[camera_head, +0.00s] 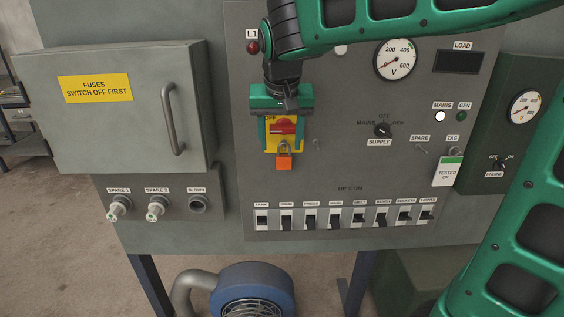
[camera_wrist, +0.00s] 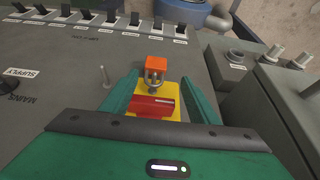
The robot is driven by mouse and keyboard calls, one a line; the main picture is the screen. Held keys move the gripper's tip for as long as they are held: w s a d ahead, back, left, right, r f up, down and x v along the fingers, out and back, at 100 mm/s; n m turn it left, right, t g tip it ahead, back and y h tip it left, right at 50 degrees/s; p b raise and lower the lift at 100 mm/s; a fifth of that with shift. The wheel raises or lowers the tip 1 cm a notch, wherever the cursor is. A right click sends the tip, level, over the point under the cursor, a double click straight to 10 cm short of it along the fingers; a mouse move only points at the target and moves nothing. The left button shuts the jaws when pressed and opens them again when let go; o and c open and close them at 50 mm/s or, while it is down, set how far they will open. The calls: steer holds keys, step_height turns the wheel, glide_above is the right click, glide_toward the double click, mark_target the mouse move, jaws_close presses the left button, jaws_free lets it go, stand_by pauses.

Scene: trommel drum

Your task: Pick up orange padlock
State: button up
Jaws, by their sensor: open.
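The orange padlock (camera_head: 284,162) hangs by its metal shackle at the lower edge of a yellow switch plate (camera_head: 270,144) with a red handle (camera_head: 283,127). In the wrist view the padlock (camera_wrist: 155,63) lies just beyond my fingertips, with its shackle over a metal loop at the plate. My gripper (camera_head: 281,147) is open, its two green fingers on either side of the yellow plate and red handle. In the wrist view the fingers of my gripper (camera_wrist: 156,82) stand apart with nothing held between them. Whether a finger touches the plate cannot be told.
A row of black switches (camera_head: 335,218) runs below the padlock. A small peg (camera_head: 316,144) stands right of the switch plate. A grey fuse box (camera_head: 115,105) with a handle juts out at left. A tag (camera_head: 449,171) hangs at right.

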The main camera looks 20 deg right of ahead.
mark_target(284, 155)
steer(key=x, duration=0.5)
steer(key=shift+s+d+f, duration=0.15)
steer(key=shift+s+d, duration=0.1)
steer(key=shift+d, duration=0.15)
steer(key=shift+w+f, duration=0.2)
steer(key=shift+f, duration=0.35)
steer(key=shift+c, duration=0.6)
steer(key=c, duration=1.1)
steer(key=shift+r, duration=0.1)
